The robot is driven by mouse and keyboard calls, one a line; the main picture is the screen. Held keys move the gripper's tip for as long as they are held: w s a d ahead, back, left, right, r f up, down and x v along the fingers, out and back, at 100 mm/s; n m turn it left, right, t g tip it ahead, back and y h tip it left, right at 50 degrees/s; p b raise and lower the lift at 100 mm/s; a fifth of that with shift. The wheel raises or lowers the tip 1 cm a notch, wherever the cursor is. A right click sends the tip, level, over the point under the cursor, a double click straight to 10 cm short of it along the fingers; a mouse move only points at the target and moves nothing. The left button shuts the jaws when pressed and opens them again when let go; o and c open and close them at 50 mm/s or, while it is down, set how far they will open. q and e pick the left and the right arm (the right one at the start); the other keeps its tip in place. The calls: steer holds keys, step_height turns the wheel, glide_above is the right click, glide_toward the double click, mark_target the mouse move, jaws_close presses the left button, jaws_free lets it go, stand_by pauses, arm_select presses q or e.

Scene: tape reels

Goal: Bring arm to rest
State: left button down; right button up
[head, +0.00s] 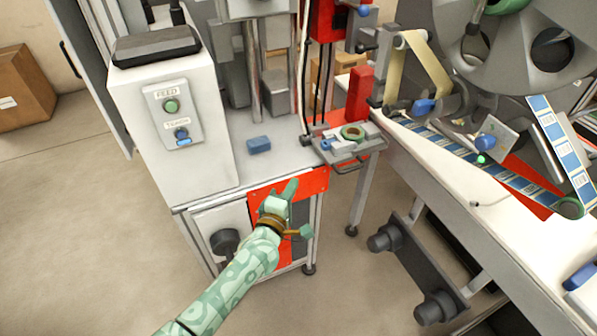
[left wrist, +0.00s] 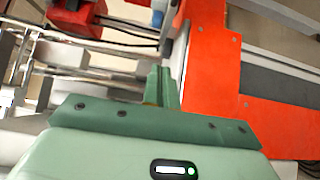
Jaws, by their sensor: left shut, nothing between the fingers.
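My left arm, green and patterned, comes in from the bottom left of the head view. My left gripper (head: 290,187) is shut and empty. It is in front of the orange-red panel (head: 318,183) on the front of the machine's cabinet. In the left wrist view, the closed green fingers (left wrist: 162,88) point up beside the orange-red frame (left wrist: 211,65). I cannot tell whether the gripper touches the panel. My right gripper is not in view.
A white control box (head: 165,110) stands on the cabinet, with a blue block (head: 258,145) beside it. A white conveyor table (head: 480,215) with a label reel machine is at right. Open floor (head: 90,220) lies at left.

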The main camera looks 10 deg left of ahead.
arm_select(q)
steer(key=s+a+f+m+g+p, duration=0.1)
steer(key=s+a+f+m+g, duration=0.15)
steer(key=s+f+m, duration=0.45)
steer(key=s+a+f+m+g+y, duration=0.15)
steer(key=s+f+m+g, duration=0.25)
steer(key=s+f, duration=0.65)
steer(key=s+a+f+m+g+p, duration=0.1)
steer(key=s+a+f+m+g, duration=0.3)
steer(key=s+f, duration=0.5)
steer(key=s+a+f+m+g, duration=0.1)
steer(key=s+a+f+g, duration=0.1)
steer(key=s, duration=0.9)
steer(key=s+a+f+m+g+y+p, duration=0.1)
steer(key=s+a+f+m+g, duration=0.1)
steer(key=s, duration=1)
steer(key=s+a+f+m+g+y+p, duration=0.1)
steer(key=s+a+f+g, duration=0.1)
steer(key=s, duration=1)
step_height(320, 180, down, 2)
steer(key=shift+s+f+m+g, duration=0.1)
steer(key=shift+s+m+g, duration=0.05)
steer(key=shift+m+g, duration=0.35)
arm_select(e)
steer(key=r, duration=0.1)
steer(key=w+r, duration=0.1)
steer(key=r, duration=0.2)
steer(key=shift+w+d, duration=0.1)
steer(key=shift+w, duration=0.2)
